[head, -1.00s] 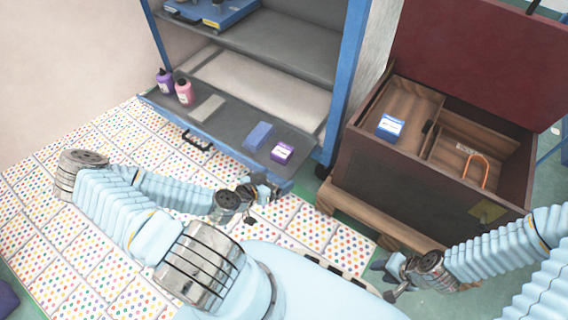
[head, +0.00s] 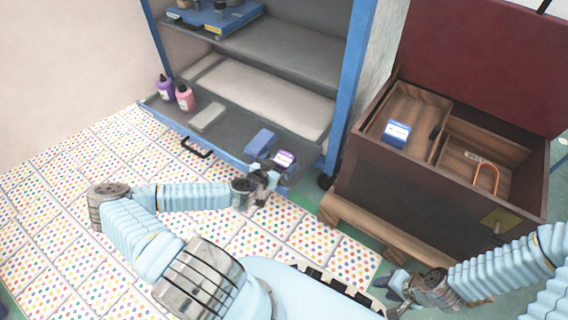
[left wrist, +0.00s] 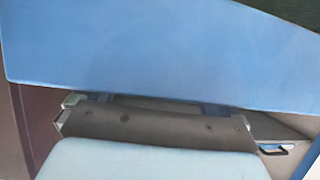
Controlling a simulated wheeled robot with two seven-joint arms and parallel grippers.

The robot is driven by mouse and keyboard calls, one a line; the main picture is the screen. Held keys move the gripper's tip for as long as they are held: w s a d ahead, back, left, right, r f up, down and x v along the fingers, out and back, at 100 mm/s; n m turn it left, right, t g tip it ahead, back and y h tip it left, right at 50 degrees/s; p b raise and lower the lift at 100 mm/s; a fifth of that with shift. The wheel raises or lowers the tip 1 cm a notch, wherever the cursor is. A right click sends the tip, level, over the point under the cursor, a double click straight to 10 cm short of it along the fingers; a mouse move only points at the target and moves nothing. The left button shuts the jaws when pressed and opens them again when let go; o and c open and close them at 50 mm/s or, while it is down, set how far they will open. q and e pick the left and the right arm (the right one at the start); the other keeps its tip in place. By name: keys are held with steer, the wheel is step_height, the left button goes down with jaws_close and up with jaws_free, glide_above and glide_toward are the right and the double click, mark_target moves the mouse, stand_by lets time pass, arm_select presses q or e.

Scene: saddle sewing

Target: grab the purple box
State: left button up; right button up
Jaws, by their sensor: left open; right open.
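The purple box (head: 286,157), small with a white label on top, sits at the right front of the grey lower shelf (head: 232,140) of the blue-framed cabinet. My left gripper (head: 271,172) is open, right at the near side of the box and overlapping its lower edge in the head view. I cannot tell whether the fingers touch or straddle it. I cannot make out the box in the left wrist view, where a large blue surface (left wrist: 160,50) fills the upper part. My right gripper (head: 395,288) is open and empty, low in front of the wooden chest.
A blue box (head: 260,142) lies just left of the purple box. A grey block (head: 207,117), a pink bottle (head: 185,98) and a purple bottle (head: 165,88) stand further left. The open chest (head: 425,195) with a blue-white box (head: 396,133) is at right.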

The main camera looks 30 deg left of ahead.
arm_select(q)
steer(key=shift+x, duration=0.85)
steer(key=c, duration=1.1)
